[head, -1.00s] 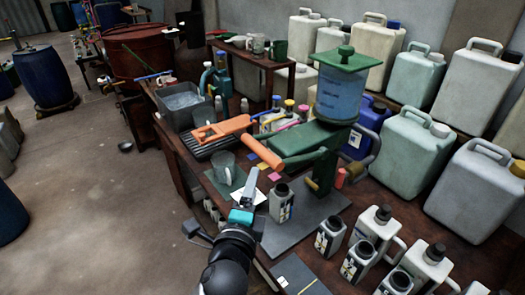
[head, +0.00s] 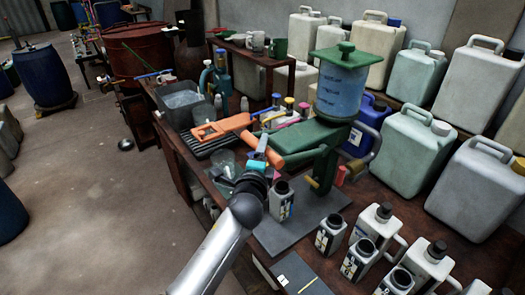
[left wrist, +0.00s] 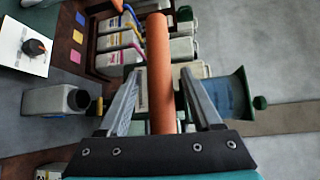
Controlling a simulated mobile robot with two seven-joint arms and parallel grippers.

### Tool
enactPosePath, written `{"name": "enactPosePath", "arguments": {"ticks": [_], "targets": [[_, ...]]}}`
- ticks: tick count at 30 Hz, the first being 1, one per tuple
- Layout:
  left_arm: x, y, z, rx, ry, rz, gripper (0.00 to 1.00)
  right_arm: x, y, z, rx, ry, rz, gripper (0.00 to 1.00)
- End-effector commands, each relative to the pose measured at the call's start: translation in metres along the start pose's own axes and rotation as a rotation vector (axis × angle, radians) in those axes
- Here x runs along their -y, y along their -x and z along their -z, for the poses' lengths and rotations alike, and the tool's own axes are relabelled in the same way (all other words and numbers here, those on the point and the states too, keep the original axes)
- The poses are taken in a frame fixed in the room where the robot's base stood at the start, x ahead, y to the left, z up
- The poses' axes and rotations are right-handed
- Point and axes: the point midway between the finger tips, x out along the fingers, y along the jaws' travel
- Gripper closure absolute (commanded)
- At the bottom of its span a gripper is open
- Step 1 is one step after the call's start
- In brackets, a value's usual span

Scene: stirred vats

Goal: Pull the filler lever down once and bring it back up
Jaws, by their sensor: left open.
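The filler lever is an orange bar (head: 291,159) joined to the green arm of the filler (head: 320,135), whose blue tank with a green lid stands above. In the left wrist view the orange lever (left wrist: 160,60) lies between the two open fingers (left wrist: 165,78), with a gap on each side. My right gripper is out of view.
A grey bottle with a black neck (head: 281,203) stands on a grey mat below the lever. Several similar bottles (head: 330,236) stand front right. An orange tool with a cut-out handle (head: 218,128) lies just behind left of my gripper. Large jugs (head: 409,140) line the back.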

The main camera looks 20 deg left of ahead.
Motion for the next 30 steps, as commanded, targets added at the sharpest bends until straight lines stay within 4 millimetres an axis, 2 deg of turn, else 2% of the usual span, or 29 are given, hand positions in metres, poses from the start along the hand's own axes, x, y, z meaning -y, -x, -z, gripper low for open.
{"name": "enactPosePath", "arguments": {"ticks": [4,13,30], "targets": [[0.0001,-0.0065,0.0,0.0,0.001,0.0,0.34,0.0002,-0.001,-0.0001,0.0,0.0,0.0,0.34],[0.0004,-0.0073,-0.0001,0.0,0.001,0.0,0.35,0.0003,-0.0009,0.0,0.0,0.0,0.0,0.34],[0.0002,-0.0071,-0.0001,0.0,0.001,0.0,1.0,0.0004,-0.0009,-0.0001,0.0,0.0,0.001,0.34]]}}
